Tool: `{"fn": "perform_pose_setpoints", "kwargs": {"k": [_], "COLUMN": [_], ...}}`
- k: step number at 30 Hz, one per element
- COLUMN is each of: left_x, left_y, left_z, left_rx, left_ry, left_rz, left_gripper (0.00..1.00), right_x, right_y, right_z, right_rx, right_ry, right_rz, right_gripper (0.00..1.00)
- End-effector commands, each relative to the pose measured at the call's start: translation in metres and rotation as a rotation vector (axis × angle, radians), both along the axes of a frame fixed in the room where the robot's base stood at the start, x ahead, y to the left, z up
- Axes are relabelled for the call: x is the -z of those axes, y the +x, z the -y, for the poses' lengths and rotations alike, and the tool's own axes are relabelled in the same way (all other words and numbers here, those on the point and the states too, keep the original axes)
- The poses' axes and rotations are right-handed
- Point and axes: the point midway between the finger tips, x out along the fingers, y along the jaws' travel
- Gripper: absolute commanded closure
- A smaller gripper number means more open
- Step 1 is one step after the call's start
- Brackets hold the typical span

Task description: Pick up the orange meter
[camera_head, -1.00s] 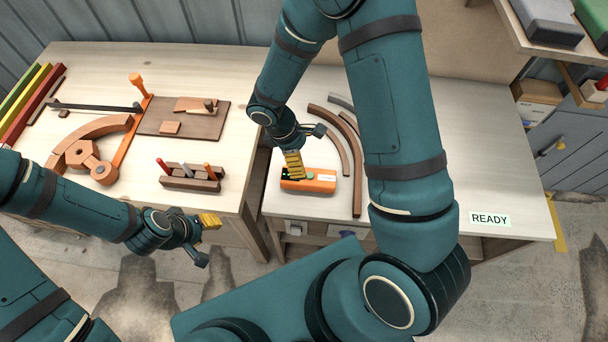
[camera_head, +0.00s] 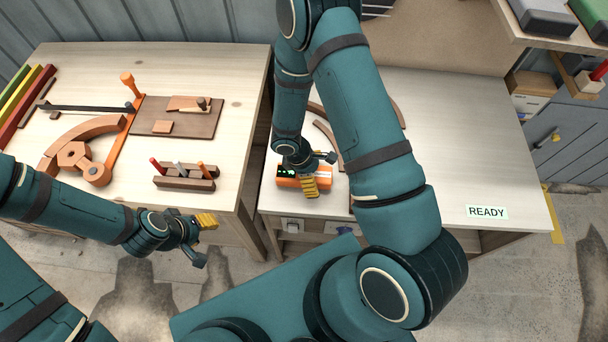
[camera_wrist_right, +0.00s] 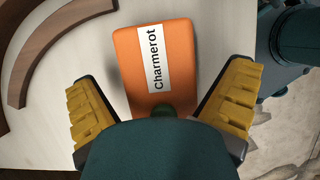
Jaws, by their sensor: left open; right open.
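The orange meter (camera_head: 291,181) lies on the right table near its front left edge, partly covered by my right gripper in the head view. In the head view my right gripper (camera_head: 311,186) is over the meter. My left gripper (camera_head: 203,238) is open and empty, in front of the left table.
Curved wooden strips (camera_wrist_right: 45,45) lie beside the meter. The left table (camera_head: 225,75) holds wooden parts and a block with several upright tools (camera_head: 185,180). A READY card (camera_head: 487,212) lies on the right table, whose right part is clear.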

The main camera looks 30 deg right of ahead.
Motion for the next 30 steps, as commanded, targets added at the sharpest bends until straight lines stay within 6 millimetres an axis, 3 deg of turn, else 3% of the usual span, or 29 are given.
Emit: {"fn": "perform_pose_setpoints", "kwargs": {"k": [7,8,13,14,25,30], "left_x": [0.0,0.0,0.0,0.0,0.0,-0.001], "left_y": [0.0,0.0,0.0,0.0,0.0,0.0], "left_z": [0.0,0.0,0.0,0.0,0.0,0.0], "left_rx": [0.0,0.0,0.0,0.0,0.0,0.0], "left_ry": [0.0,0.0,0.0,0.0,0.0,0.0], "left_rz": [0.0,0.0,0.0,0.0,0.0,0.0], "left_gripper": [0.53,0.53,0.53,0.53,0.53,0.53], "right_x": [0.002,0.002,0.002,0.002,0.0,-0.01], "right_y": [0.0,0.0,0.0,0.0,0.0,0.001], "right_z": [0.001,0.001,0.001,0.001,0.001,0.001], "right_rx": [0.0,0.0,0.0,0.0,0.0,-0.001], "right_ry": [0.0,0.0,0.0,0.0,0.0,0.0], "right_rz": [0.001,0.001,0.001,0.001,0.001,0.003], "right_gripper": [0.0,0.07,0.67,0.7,0.7,0.7]}}
